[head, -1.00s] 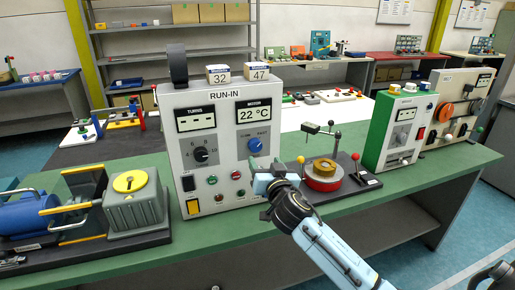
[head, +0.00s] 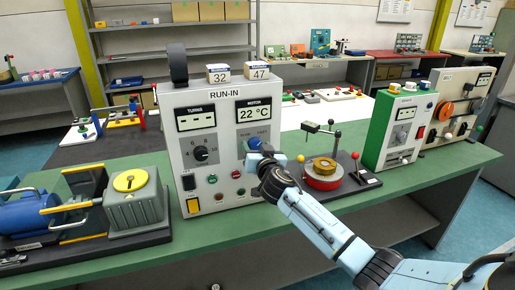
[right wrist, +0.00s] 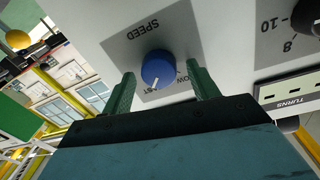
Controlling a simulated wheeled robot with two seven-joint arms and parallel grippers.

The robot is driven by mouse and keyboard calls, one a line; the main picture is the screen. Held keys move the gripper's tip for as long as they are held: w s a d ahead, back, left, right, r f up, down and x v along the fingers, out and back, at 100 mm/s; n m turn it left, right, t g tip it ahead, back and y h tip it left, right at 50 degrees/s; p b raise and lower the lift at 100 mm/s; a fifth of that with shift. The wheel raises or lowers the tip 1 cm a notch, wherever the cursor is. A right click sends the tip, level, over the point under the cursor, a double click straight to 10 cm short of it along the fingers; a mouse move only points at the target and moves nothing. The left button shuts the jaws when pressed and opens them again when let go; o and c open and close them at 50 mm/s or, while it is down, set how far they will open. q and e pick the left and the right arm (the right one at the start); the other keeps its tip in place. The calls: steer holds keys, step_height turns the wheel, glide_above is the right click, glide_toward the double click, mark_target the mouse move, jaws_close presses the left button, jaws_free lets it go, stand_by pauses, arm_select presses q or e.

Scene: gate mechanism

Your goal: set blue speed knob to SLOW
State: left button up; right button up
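The blue speed knob (head: 254,143) is on the front of the white RUN-IN panel (head: 215,120), under the 22 °C display. My right gripper (head: 262,158) is just in front of the knob and partly covers its lower part. In the right wrist view the blue knob (right wrist: 158,69) lies between the two green fingers of my right gripper (right wrist: 163,92), with gaps on both sides. The fingers are open and empty. The knob's white mark points toward the FAST side; the SLOW and FAST labels are partly hidden by the gripper. My left gripper is not in view.
A black selector knob (head: 201,154), buttons and a yellow switch (head: 193,206) are on the same panel. To the right stands a black base with a red and brass disc (head: 323,176) and a yellow-tipped lever. A grey gearbox (head: 132,200) and blue motor stand left.

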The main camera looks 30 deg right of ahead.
steer(key=c, duration=0.9)
steer(key=shift+n, duration=0.3)
steer(key=n+b, duration=0.1)
steer(key=n, duration=0.2)
steer(key=shift+n, duration=0.3)
steer(key=n, duration=0.4)
steer(key=shift+a+f+n+t, duration=0.1)
steer(key=shift+n+t, duration=0.2)
steer(key=shift+n, duration=0.1)
steer(key=n, duration=0.4)
steer(key=shift+n, duration=0.3)
steer(key=shift+f+n+y, duration=0.1)
steer(key=shift+n+y, duration=0.2)
steer(key=shift+n, duration=2.2)
steer(key=shift+t, duration=0.3)
